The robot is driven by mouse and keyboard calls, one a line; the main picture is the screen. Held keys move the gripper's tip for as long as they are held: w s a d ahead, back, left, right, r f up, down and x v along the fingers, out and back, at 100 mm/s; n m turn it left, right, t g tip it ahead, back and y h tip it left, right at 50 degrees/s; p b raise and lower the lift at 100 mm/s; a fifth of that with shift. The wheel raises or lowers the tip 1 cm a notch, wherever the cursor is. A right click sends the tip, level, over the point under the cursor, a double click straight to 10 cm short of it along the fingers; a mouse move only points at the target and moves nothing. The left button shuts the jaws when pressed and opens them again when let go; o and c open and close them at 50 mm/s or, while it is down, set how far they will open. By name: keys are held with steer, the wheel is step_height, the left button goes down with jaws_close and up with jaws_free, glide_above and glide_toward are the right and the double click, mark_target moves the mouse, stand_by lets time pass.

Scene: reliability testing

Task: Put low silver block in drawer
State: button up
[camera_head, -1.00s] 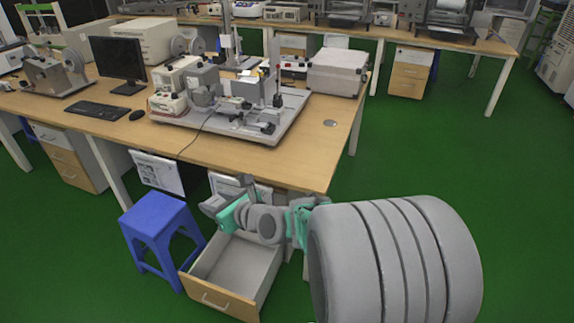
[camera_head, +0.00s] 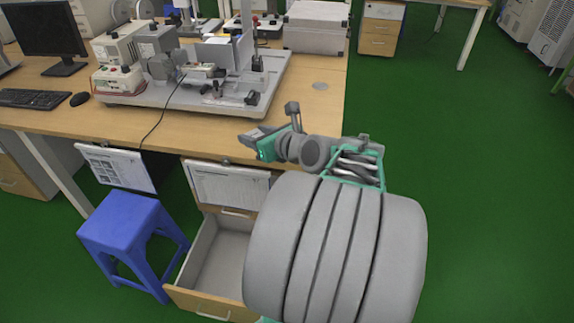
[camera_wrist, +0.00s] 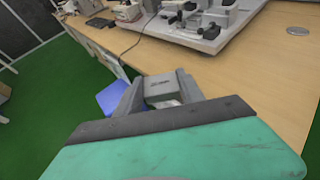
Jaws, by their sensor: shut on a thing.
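My gripper (camera_head: 256,137) is at the front edge of the desk, above and behind the open drawer. In the wrist view my gripper (camera_wrist: 158,95) is shut on a low silver block (camera_wrist: 160,87), which sits between its two fingers. The block is too small to make out in the head view. The open drawer (camera_head: 207,270) is pulled out below the desk and its visible inside looks empty. My arm covers the right part of the drawer.
A blue stool (camera_head: 125,225) stands just left of the drawer. The desk (camera_head: 310,110) carries a grey apparatus on a base plate (camera_head: 215,105), a keyboard and a monitor. Paper sheets (camera_head: 225,185) hang under the desk's front edge.

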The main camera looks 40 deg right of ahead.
steer(key=s+d+f+m+h+b, duration=0.1)
steer(key=s+d+f+h+b, duration=0.1)
steer(key=s+d, duration=0.35)
steer(key=w+d+f+b, duration=0.2)
steer(key=w+d+f, duration=0.2)
steer(key=w+d, duration=0.1)
steer(key=w+d+f+b, duration=0.2)
steer(key=w+d+f, duration=0.2)
steer(key=w+f, duration=0.1)
steer(key=shift+d+f, duration=0.1)
steer(key=shift+d, duration=0.25)
steer(key=shift+w+d+f+b, duration=0.2)
steer(key=shift+f+b, duration=0.15)
steer(key=shift+f, duration=0.6)
steer(key=shift+w+d+f+b, duration=0.15)
steer(key=shift+f+b, duration=0.2)
steer(key=shift+f, duration=0.55)
steer(key=shift+a+f, duration=0.1)
steer(key=o, duration=1.4)
steer(key=shift+o, duration=0.2)
